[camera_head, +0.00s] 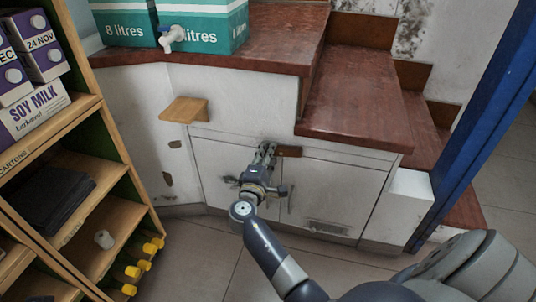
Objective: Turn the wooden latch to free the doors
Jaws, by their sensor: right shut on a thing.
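The wooden latch (290,151) is a small dark brown bar at the top of the two white cupboard doors, near where they meet. It lies about level, its right part showing over the top of the right door (340,190). My right gripper (268,148) is shut on the latch's left part and hides that end. The left door (212,165) is partly behind my gripper and wrist. Both doors look closed. My left gripper is not in view.
A small wooden shelf (184,109) juts from the wall above the left door. Dark red stair treads (355,95) rise above the cupboard. A wooden rack (110,150) stands at left, a blue post (480,110) at right. The tiled floor in front is clear.

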